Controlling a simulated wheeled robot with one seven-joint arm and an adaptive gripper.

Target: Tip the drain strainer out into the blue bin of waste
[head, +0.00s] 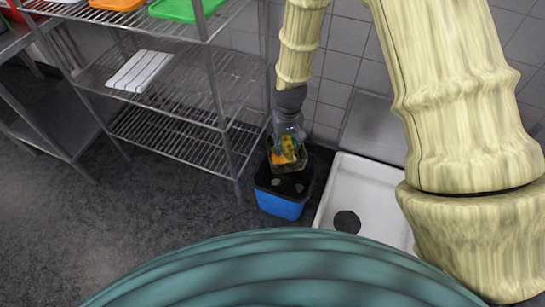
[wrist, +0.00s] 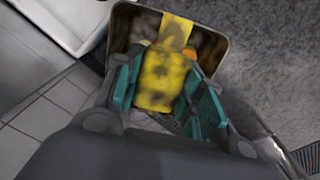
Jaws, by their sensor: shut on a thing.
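My gripper (head: 287,140) points down above the blue bin (head: 280,205), which stands on the floor. It is shut on the drain strainer (head: 287,160), a small squarish basket with a yellow part and some orange showing. In the wrist view my teal-padded fingers (wrist: 158,85) are on either side of the yellow part (wrist: 162,75). Behind it is a squarish rim (wrist: 225,45) with brownish matter and a bit of orange inside, seemingly the strainer's. The strainer appears over the bin's opening; its exact tilt is hard to tell. The bin is dark inside with a few pale bits.
A white floor basin (head: 385,205) with a dark round drain (head: 347,221) lies right of the bin. A wire shelf rack (head: 185,145) with a striped cloth (head: 140,70) stands close on the left. Tiled wall is behind. Dark floor is clear at the left front.

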